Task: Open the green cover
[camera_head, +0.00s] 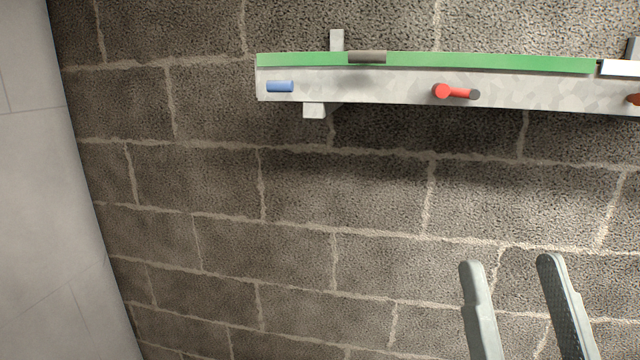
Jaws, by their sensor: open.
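The green cover (480,62) is a long strip along the top of a grey metal trunking (370,87) fixed to the wall. It lies flat along the top edge and looks closed. A dark grey tab (367,57) sits on its front edge, left of the middle. My gripper (508,263) is at the lower right, below the trunking and well apart from it. Its two fingers are spread, with nothing between them.
A red peg (455,92) and a blue piece (280,86) are on the trunking's front. Grey brackets hold the trunking. The block wall (300,230) below is bare.

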